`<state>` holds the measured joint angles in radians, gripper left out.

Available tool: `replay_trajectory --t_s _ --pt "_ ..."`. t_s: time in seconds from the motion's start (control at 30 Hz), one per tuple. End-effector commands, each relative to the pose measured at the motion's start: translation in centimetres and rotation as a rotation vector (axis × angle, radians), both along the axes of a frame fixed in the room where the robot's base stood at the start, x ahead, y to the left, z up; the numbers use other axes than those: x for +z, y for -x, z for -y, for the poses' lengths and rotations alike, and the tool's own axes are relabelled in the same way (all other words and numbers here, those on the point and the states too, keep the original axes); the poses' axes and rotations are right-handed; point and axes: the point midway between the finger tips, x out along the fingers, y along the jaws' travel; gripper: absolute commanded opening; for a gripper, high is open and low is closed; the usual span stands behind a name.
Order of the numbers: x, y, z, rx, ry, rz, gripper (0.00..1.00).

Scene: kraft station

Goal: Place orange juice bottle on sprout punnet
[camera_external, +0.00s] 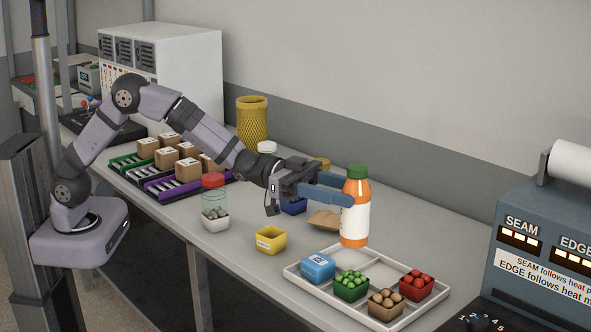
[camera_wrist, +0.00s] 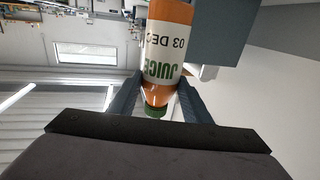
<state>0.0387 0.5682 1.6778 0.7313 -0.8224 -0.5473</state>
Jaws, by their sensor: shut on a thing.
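An orange juice bottle (camera_external: 356,225) with a green cap and white label is upright in my gripper (camera_external: 343,191). The fingers are shut around its upper part. In the wrist view the bottle (camera_wrist: 163,60) lies between the two dark fingers (camera_wrist: 156,102), its label reading "JUICE" and "03 DEC". The likely sprout punnet (camera_external: 351,287) is green, filled with round green items, and sits in the white tray (camera_external: 298,273). The bottle is behind and above this punnet in the picture, apart from it. I cannot tell how high its base hangs.
The tray also holds a blue box (camera_external: 318,268), a punnet of brown items (camera_external: 386,304) and one of red items (camera_external: 417,284). A yellow punnet (camera_external: 271,240) and a red-lidded jar (camera_external: 214,199) stand left. A blue-grey machine (camera_external: 545,250) is at right.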

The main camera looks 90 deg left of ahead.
Motion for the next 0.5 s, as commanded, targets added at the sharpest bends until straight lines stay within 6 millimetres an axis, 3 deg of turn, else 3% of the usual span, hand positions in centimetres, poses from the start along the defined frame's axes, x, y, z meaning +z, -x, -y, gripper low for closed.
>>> replay_trajectory --t_s 0.2,0.5 --pt "-3.2 0.0 0.0 0.001 0.002 0.000 0.13" --pt "-4.2 0.0 0.0 0.000 0.002 0.003 0.13"
